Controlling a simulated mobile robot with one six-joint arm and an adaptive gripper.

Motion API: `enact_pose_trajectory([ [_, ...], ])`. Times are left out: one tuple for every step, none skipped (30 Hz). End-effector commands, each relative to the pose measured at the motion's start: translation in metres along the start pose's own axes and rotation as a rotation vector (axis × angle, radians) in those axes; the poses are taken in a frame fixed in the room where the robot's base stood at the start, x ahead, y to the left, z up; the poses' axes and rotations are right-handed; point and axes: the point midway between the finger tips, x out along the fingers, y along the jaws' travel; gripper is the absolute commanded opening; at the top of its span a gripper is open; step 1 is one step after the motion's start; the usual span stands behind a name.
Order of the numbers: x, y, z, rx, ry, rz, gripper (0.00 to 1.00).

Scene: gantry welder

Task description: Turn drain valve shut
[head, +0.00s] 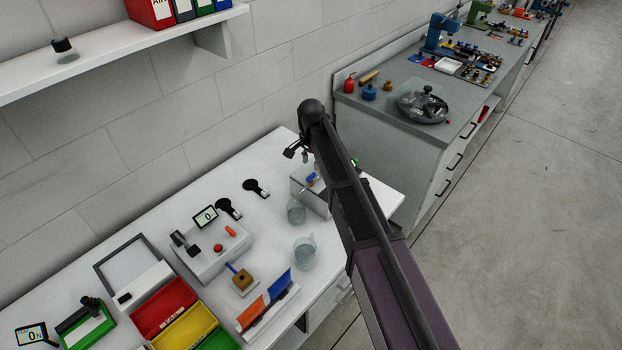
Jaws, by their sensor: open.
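A grey box (313,200) stands on the white bench, left of and partly behind my arm. A small blue handle (312,178) shows at its upper left; it looks like the drain valve, but is too small to tell which way it is turned. My gripper (297,153) is open and empty, above and slightly left of the blue handle, apart from it. My arm hides the right part of the box. A clear beaker (296,212) stands at the box's left side, below the handle.
A second clear beaker (304,252) stands nearer. A grey instrument with a display (206,217), two black tools, a blue-handled block (242,278) and red, yellow and green bins (165,306) fill the left bench. A shelf (120,55) overhangs at upper left.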

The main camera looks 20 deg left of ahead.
Motion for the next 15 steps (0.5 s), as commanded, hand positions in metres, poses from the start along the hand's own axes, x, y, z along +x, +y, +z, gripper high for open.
enact_pose_trajectory([
  [0.008,0.0,0.0,0.0,0.0,0.0,0.51],
  [0.01,0.0,0.0,0.0,0.0,0.0,0.51],
  [0.013,0.0,0.0,0.0,0.0,0.0,0.51],
  [0.016,0.0,0.0,0.0,0.0,0.0,0.51],
  [0.018,0.0,0.0,0.0,0.0,0.0,0.51],
  [0.021,0.0,0.0,0.0,0.0,0.0,0.51],
  [0.023,0.0,0.0,0.0,0.0,0.0,0.51],
  [0.025,0.0,0.0,0.0,0.0,0.0,0.51],
  [0.028,0.0,0.0,0.0,0.0,0.0,0.51],
  [0.031,0.0,0.0,0.0,0.0,0.0,0.51],
  [0.033,0.0,0.0,0.0,0.0,0.0,0.51],
  [0.036,0.0,0.0,0.0,0.0,0.0,0.51],
  [0.038,0.0,0.0,0.0,0.0,0.0,0.51],
  [0.04,0.0,0.0,0.0,0.0,0.0,0.51],
  [0.043,0.0,0.0,0.0,0.0,0.0,0.51],
])
